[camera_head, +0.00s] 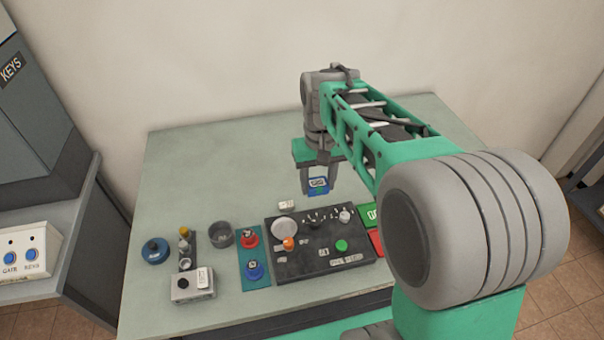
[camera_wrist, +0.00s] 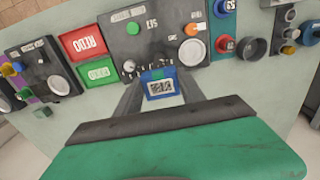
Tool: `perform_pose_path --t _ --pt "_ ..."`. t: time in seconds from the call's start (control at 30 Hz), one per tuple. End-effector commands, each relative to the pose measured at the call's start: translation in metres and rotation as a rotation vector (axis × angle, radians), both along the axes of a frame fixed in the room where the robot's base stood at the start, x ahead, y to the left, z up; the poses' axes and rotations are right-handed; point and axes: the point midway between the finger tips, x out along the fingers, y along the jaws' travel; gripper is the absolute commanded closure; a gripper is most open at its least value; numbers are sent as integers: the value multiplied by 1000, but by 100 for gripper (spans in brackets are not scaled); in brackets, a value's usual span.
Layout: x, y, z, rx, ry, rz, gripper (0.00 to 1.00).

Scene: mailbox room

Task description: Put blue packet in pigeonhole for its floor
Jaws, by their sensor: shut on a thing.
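The blue packet (camera_head: 318,184) is held above the table, toward its back middle. It has a white label with dark marks that I cannot read. My gripper (camera_head: 319,178) points down and is shut on the packet, one finger on each side. In the wrist view the packet (camera_wrist: 161,88) sits between the two fingertips (camera_wrist: 162,80), with the label facing the camera. The control panel lies below and beyond it in that view. I cannot make out pigeonholes in either view.
The table (camera_head: 190,150) carries a dark control panel (camera_head: 315,262) with knobs and levers, a blue round object (camera_head: 155,250), a grey cup (camera_head: 221,235) and a small grey box (camera_head: 193,285). A grey KEYS cabinet (camera_head: 45,110) stands at left. The table's back left is clear.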

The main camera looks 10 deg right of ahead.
Motion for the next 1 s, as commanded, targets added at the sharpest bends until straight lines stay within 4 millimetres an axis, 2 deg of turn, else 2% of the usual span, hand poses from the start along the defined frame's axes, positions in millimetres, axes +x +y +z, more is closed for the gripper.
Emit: perform_pose_path --t 0.03,0.1,0.27,0.47,0.57,0.7,0.93,1.0 --pt "11 -8 -34 0 6 -6 100" --pt "25 -16 -51 0 5 -4 100" --pt "48 -30 -61 0 4 3 100" --pt "88 -65 -81 1 5 4 100" --pt "108 -84 -95 1 7 4 100" --pt "127 -100 -128 1 5 6 100" --pt "142 -114 -153 0 3 6 100" --pt "141 -113 -163 1 7 6 100"
